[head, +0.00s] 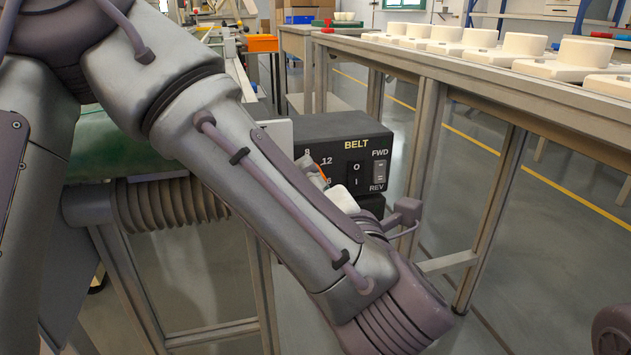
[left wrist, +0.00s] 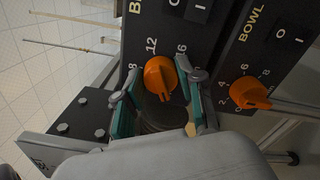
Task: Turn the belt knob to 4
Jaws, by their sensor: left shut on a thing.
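The black BELT control box (head: 345,138) stands in the middle of the head view, with a number dial, an O/I switch and a FWD/REV switch. My left arm covers most of its dial there. In the left wrist view the orange belt knob (left wrist: 159,76) sits among 8, 12 and 16. My left gripper (left wrist: 161,84) has a finger on each side of this knob and is shut on it. The knob's pointed part faces down in that view, away from 12. The 4 mark is not readable. My right gripper is not in view.
A BOWL panel with a second orange knob (left wrist: 250,93) is close beside the left gripper's right finger. A metal-framed table (head: 500,85) with several pale round-topped blocks stands at the right. Open floor (head: 560,250) shows under it.

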